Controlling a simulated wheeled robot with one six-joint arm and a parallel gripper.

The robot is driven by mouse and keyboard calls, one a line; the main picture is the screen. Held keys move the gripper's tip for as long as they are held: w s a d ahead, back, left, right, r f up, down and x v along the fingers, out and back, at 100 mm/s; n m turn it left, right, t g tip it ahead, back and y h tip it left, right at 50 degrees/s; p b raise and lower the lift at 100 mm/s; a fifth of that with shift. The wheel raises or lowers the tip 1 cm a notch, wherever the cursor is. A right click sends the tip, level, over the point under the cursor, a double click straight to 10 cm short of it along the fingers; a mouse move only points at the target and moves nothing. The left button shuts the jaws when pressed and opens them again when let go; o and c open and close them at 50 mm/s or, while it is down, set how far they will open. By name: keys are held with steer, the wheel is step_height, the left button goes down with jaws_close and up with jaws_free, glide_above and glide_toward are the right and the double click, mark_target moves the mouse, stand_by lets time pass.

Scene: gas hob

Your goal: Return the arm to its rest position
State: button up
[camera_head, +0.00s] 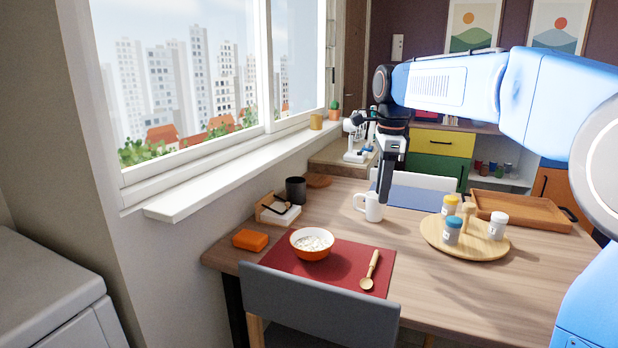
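My arm, blue and white, reaches in from the right of the view, bent at a dark joint. My black gripper (383,192) hangs from its end and points down over the back of the wooden table. The fingers show as one narrow dark shape, so the gap between them cannot be made out. The fingertips appear beside or in front of the rim of a white mug (373,212). I cannot tell whether they touch it. No gas hob is in view.
A red placemat (328,275) bears an orange bowl (311,252) and a wooden spoon (369,270). A round board (484,250) with several jars and a wooden tray (521,212) lie at right. A grey chair (318,308) stands in front. The right front tabletop is clear.

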steer(key=s+d+f+n+t, duration=0.1)
steer(key=s+d+f+n, duration=0.15)
steer(key=s, duration=0.35)
steer(key=s+d+f+n, duration=0.1)
steer(key=s+d+n, duration=0.1)
steer(key=s+n, duration=0.35)
steer(key=s+d+f+n+t, duration=0.1)
steer(key=s+d+f+n, duration=0.15)
steer(key=s, duration=0.55)
steer(key=s+d+f+n+t, duration=0.2)
steer(key=s+f+n, duration=0.6)
steer(key=s+f, duration=0.4)
steer(key=s+d, duration=0.1)
steer(key=s, duration=0.2)
steer(key=shift+d+f, duration=0.15)
steer(key=shift+f, duration=0.15)
